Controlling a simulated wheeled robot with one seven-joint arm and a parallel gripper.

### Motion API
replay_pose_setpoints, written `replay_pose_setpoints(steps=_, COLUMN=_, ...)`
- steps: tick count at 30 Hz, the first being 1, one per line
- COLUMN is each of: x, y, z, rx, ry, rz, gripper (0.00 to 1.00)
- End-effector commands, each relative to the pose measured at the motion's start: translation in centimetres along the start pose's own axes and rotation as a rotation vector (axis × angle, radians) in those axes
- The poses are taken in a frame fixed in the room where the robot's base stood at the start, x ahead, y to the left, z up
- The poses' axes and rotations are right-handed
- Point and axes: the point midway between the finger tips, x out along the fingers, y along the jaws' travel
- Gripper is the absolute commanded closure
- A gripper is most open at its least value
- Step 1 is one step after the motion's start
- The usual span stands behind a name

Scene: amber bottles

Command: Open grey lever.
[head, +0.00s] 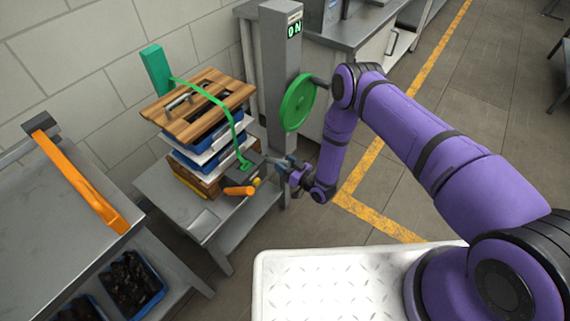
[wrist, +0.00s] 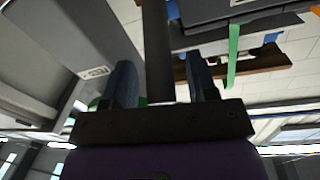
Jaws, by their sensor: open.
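My gripper (head: 286,164) is beside the small bench, at the right of the stacked boards and trays. In the wrist view my gripper (wrist: 162,78) has its two blue-grey fingers apart. A dark grey bar (wrist: 157,45) runs between them, with gaps visible on both sides; it looks like the grey lever. In the head view the lever cannot be clearly told from the dark parts near my gripper. A dark box (head: 248,160) sits just left of my gripper, with an orange handle (head: 239,191) and a yellow ball (head: 256,182) by it.
A grey post (head: 276,75) with an "ON" display and a green wheel (head: 298,102) stands behind my gripper. A green strap (head: 214,99) crosses the wooden-topped stack. A table with an orange handle (head: 80,181) is at left. Floor right of the bench is clear.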

Motion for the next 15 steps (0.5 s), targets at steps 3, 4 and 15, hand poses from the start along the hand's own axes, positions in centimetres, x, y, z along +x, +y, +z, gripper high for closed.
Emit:
replay_pose_setpoints(steps=3, x=-0.01, y=0.00, z=0.00, rx=0.000, ry=0.000, rz=0.000, gripper=0.63)
replay_pose_setpoints(steps=4, x=-0.01, y=0.00, z=0.00, rx=0.000, ry=0.000, rz=0.000, gripper=0.70)
replay_pose_setpoints(steps=15, x=0.04, y=-0.03, z=-0.13, rx=-0.001, ry=-0.010, rz=0.001, gripper=1.00)
